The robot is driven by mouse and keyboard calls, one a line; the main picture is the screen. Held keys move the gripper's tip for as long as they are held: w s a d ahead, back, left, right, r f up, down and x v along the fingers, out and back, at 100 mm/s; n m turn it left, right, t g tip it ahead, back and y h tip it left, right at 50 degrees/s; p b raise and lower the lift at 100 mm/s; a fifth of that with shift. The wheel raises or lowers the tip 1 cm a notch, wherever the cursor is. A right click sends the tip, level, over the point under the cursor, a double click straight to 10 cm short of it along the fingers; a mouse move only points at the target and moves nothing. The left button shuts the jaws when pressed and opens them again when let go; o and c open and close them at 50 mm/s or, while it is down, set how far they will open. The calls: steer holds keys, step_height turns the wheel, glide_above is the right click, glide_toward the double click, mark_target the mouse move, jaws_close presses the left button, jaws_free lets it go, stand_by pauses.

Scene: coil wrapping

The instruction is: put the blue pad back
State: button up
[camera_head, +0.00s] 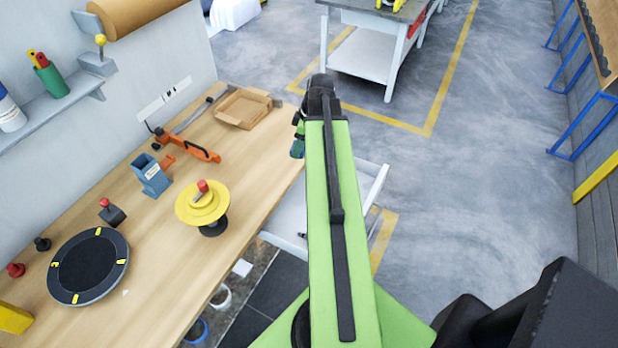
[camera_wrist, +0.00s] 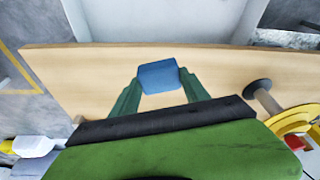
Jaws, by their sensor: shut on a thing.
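The blue pad (camera_wrist: 158,76) is between the two green fingers of my gripper (camera_wrist: 161,80) in the wrist view. My gripper is shut on it, and the pad shows over the wooden bench top. In the head view my gripper (camera_head: 298,138) is at the bench's right edge, mostly hidden behind my arm, and I cannot make out the pad there. A blue open-topped box with a white label (camera_head: 152,176) stands on the bench to the left of my gripper.
A yellow spool with a red knob (camera_head: 203,203) stands between the blue box and the bench's front edge. A round black turntable (camera_head: 88,266) is nearer. An orange tool (camera_head: 188,146) and a cardboard tray (camera_head: 243,108) lie further back.

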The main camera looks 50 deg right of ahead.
steer(key=s+d+f+m+b, duration=0.3)
steer(key=s+d+f+b, duration=0.3)
steer(key=s+f+b, duration=0.45)
steer(key=shift+h, duration=0.4)
steer(key=w+f+b, duration=0.1)
steer(key=w, duration=0.2)
steer(key=w+f+b, duration=0.2)
steer(key=w, duration=0.1)
steer(key=w+f+b, duration=0.1)
steer(key=w+f, duration=0.1)
steer(key=w, duration=0.1)
steer(key=shift+w+f, duration=0.2)
steer(key=shift+w, duration=0.2)
steer(key=shift+w+b, duration=0.3)
steer(key=shift+w, duration=0.1)
step_height(320, 180, down, 4)
steer(key=b, duration=0.4)
steer(key=shift+f, duration=0.2)
steer(key=shift+r, duration=0.25)
steer(key=shift+f, duration=0.1)
